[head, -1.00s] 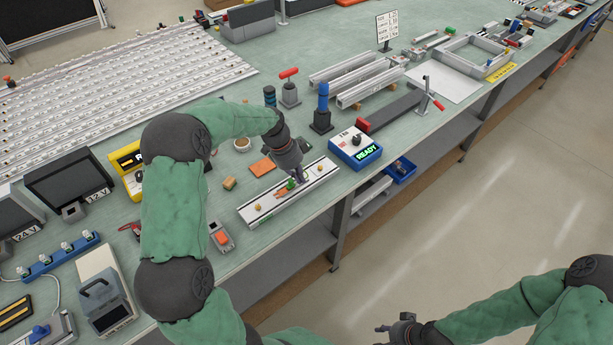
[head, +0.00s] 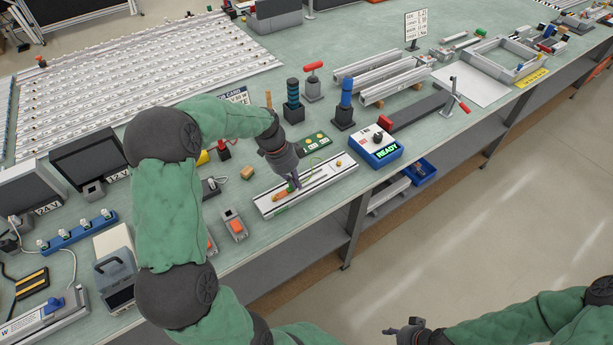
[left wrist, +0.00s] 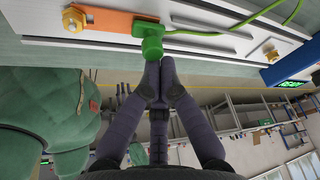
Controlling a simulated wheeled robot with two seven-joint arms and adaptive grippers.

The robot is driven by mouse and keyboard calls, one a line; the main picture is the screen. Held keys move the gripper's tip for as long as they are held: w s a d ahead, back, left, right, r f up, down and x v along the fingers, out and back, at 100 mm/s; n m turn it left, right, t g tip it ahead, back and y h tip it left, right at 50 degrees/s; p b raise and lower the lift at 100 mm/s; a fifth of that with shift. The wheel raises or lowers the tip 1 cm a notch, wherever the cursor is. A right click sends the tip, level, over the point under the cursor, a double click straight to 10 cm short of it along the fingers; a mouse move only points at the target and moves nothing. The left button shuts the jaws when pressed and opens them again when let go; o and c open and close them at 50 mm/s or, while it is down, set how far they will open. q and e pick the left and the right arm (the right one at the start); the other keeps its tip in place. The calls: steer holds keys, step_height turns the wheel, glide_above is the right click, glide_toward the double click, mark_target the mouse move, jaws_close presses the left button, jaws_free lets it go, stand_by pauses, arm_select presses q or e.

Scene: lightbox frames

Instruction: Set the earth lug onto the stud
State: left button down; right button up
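The earth lug (left wrist: 118,24) is an orange flat tongue with a green knob and a green wire; it also shows small on the pale rail in the head view (head: 281,196). My left gripper (left wrist: 159,68) is shut, its fingertips together at the green knob, which it appears to grip. A brass stud (left wrist: 75,18) with a hex base stands at the tongue's left end. I cannot tell whether the tongue is around it or beside it. A second brass stud (left wrist: 270,52) stands to the right. My right gripper (head: 392,331) is off the bench; its fingers are too small to read.
The pale rail (head: 318,181) lies near the bench's front edge. A blue box reading READY (head: 377,146) stands to its right. A small tan block (head: 247,173) and grey-orange devices (head: 236,226) are to its left. A blue-topped post (head: 345,105) stands behind.

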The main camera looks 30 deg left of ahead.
stand_by(0.4)
arm_select(q)
steer(key=d, duration=0.1)
steer(key=w+d, duration=0.1)
steer(key=d, duration=0.2)
steer(key=shift+w, duration=0.3)
steer(key=p+v, duration=0.2)
steer(key=v, duration=0.8)
steer(key=shift+a, duration=0.2)
arm_select(e)
steer(key=shift+s+d+r, duration=0.15)
steer(key=shift+r, duration=0.4)
steer(key=shift+s+d+r, duration=0.1)
steer(key=shift+s+r, duration=0.05)
steer(key=shift+r, duration=0.4)
arm_select(q)
steer(key=shift+s, duration=0.15)
